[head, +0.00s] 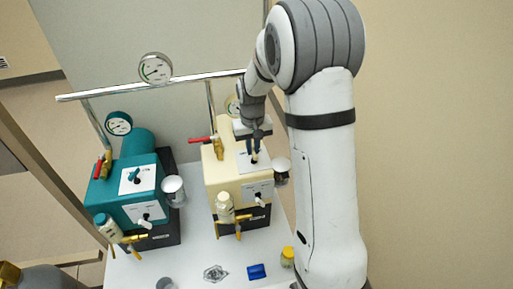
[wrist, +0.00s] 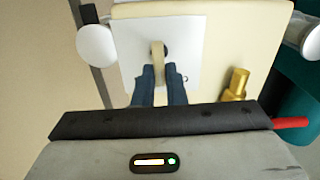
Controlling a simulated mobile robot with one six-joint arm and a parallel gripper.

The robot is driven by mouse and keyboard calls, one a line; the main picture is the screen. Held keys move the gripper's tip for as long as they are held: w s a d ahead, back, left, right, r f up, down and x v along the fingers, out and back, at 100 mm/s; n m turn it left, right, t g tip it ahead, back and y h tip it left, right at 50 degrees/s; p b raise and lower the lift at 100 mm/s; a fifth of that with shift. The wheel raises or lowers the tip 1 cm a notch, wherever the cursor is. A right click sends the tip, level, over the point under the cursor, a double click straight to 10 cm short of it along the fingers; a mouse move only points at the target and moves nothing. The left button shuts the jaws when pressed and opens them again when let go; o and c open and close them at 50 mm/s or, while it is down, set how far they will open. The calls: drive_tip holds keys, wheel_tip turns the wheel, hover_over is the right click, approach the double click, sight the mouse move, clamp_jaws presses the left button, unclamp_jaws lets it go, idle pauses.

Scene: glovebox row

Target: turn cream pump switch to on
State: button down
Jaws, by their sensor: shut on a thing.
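The cream pump (head: 225,178) stands on the white bench, right of a teal pump. A white plate (wrist: 202,50) on its upper face carries a narrow cream switch handle (wrist: 157,58), set in a dark round hole. My gripper (wrist: 158,78) has its two dark blue fingers shut on the outer end of this handle. In the head view my gripper (head: 254,148) reaches down to the upper plate and hides part of it. The plate's markings are mostly covered or too small to read. A lower plate (head: 262,190) carries a small toggle.
The teal pump (head: 125,190) stands to the left. A red-handled brass valve (head: 217,146) is close left of my gripper. A metal rail (head: 190,80) runs behind. A blue block (head: 257,272) and a yellow-capped jar (head: 287,256) sit in front.

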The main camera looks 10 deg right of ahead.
sight(253, 149)
drive_tip(key=shift+w+r, duration=0.2)
drive_tip(key=shift+w, duration=0.05)
drive_tip(key=c, duration=1.5)
unclamp_jaws()
drive_tip(key=shift+f, duration=0.15)
drive_tip(key=shift+s, duration=0.1)
wheel_tip(253, 149, up, 8)
drive_tip(key=shift+f+b, duration=0.25)
drive_tip(key=shift+b, duration=0.3)
drive_tip(key=shift+r, duration=0.15)
